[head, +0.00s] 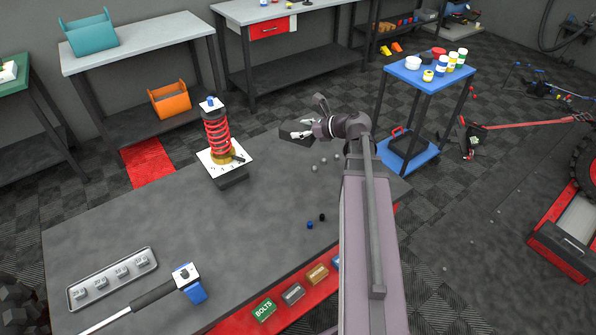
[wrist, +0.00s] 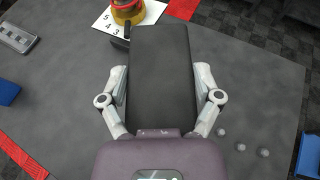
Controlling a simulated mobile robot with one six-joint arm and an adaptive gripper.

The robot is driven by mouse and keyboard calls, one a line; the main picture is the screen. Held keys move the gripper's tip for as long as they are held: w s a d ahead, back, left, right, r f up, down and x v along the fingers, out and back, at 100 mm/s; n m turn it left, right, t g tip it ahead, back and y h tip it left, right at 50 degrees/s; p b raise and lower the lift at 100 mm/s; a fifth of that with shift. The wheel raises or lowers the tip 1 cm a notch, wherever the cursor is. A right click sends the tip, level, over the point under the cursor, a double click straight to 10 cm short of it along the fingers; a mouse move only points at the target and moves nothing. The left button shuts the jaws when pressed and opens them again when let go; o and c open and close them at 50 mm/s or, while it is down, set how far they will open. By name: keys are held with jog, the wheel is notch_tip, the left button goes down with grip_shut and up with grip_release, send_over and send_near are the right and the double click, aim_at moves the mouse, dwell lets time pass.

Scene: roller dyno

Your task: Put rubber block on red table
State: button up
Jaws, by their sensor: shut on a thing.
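The rubber block (wrist: 160,75) is a black rectangular slab between the two pale fingers of my gripper (wrist: 160,88) in the wrist view. My gripper is shut on its long sides. In the head view, my gripper (head: 302,131) and the dark block (head: 294,139) appear at the back right of the large table. This table (head: 130,225) has a dark grey top and a red front edge (head: 275,300). The block overlaps the tabletop in the wrist view; I cannot tell whether it touches it.
A red spring on a numbered white plate (head: 207,160) stands left of my gripper. Small grey balls (head: 315,168) lie near the gripper. A weight tray (head: 112,277) and a torque wrench (head: 155,293) lie front left. The table's middle is mostly clear. A blue cart (head: 420,78) stands right.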

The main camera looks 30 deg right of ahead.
jog(key=shift+w, duration=0.1)
dwell(0.4)
jog(key=shift+d+f+b, duration=0.25)
jog(key=shift+f+b, duration=0.15)
jog(key=shift+d+f+m+t+h+b, duration=0.45)
jog(key=shift+d+f+m+h+b, duration=0.55)
jog(key=shift+d+f+b, duration=1.4)
jog(key=shift+d+f+m+t+h+b, duration=0.4)
jog(key=shift+d+f+m+h+b, duration=0.55)
jog(key=shift+d+f+b, duration=1.45)
jog(key=shift+d+f+m+t+h+b, duration=0.45)
jog(key=shift+d+f+m+h+b, duration=0.55)
jog(key=shift+d+f+b, duration=1.4)
jog(key=shift+a, duration=0.1)
jog(key=w+d, duration=0.1)
jog(key=w, duration=0.4)
jog(key=w+d+f+b, duration=0.1)
jog(key=w, duration=0.4)
jog(key=w+d, duration=0.1)
jog(key=w, duration=0.4)
jog(key=shift+w+d+f+b, duration=0.2)
jog(key=shift+d+f+b, duration=0.1)
jog(key=shift+d, duration=0.1)
jog(key=shift+f, duration=0.1)
